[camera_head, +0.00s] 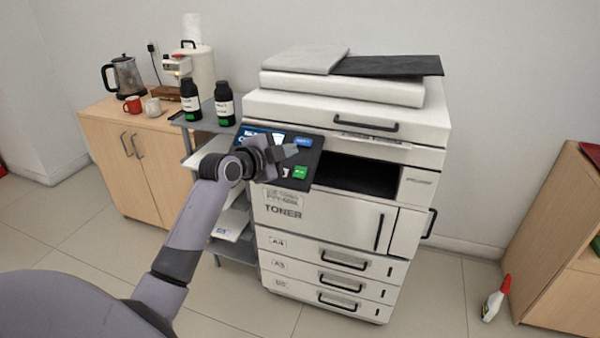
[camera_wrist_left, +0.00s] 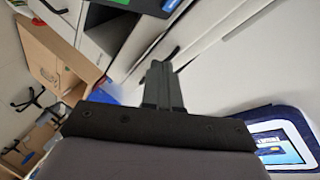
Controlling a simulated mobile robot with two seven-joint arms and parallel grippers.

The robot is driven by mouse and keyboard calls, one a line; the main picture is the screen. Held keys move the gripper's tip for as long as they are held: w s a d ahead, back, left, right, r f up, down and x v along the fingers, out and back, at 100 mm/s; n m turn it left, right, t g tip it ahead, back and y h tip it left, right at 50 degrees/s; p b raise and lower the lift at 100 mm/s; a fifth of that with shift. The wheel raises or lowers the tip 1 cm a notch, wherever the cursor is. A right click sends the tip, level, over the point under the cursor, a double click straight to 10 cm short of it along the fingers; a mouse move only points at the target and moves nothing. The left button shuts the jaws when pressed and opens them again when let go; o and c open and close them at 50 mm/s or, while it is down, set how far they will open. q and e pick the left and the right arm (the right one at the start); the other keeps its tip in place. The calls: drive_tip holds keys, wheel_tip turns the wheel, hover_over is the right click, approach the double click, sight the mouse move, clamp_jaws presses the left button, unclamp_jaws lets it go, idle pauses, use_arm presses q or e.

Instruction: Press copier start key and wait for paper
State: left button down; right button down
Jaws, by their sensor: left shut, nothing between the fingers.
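The white copier (camera_head: 330,215) stands in the middle of the head view. Its tilted control panel (camera_head: 312,160) is at its upper left, with a green key (camera_head: 300,172), a blue key (camera_head: 303,141) and a screen partly covered by my gripper. My left gripper (camera_head: 288,152) is shut and empty in front of the panel, its tips close to the keys; I cannot tell if they touch it. In the left wrist view the shut fingers (camera_wrist_left: 162,85) point away from the camera, with the panel's edge at the top. The dark output slot (camera_head: 355,175) shows no paper. My right gripper is not in view.
A grey shelf (camera_head: 237,247) left of the copier holds two black toner bottles (camera_head: 224,105). A wooden cabinet (camera_head: 150,165) with a kettle (camera_head: 124,76) and mugs stands further left. A spray bottle (camera_head: 495,300) stands on the floor at right, beside another cabinet (camera_head: 560,240).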

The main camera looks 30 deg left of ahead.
sight(304, 168)
use_arm(q)
drive_tip(key=shift+w+a+f+b, duration=0.15)
drive_tip(key=shift+w+f+b, duration=0.6)
drive_tip(key=shift+f+b, duration=0.4)
drive_tip(key=shift+w+a+f+b, duration=0.2)
drive_tip(key=shift+w+f+b, duration=0.65)
drive_tip(key=shift+f, duration=0.5)
drive_tip(key=shift+w+a+f+b, duration=0.15)
drive_tip(key=shift+w+f+b, duration=0.5)
drive_tip(key=shift+f+b, duration=0.5)
drive_tip(key=shift+f, duration=0.15)
drive_tip(key=shift+w+f+b, duration=0.25)
drive_tip(key=shift+f+b, duration=0.05)
drive_tip(key=shift+b, duration=0.15)
drive_tip(key=shift+w+a+f+b, duration=0.1)
drive_tip(key=shift+w+f+b, duration=0.1)
drive_tip(key=shift+f+b, duration=0.3)
drive_tip(key=shift+r, duration=0.2)
drive_tip(key=shift+s+r+p, duration=0.45)
drive_tip(key=shift+r+p, duration=0.15)
drive_tip(key=shift+p, duration=0.25)
drive_tip(key=shift+r, duration=0.1)
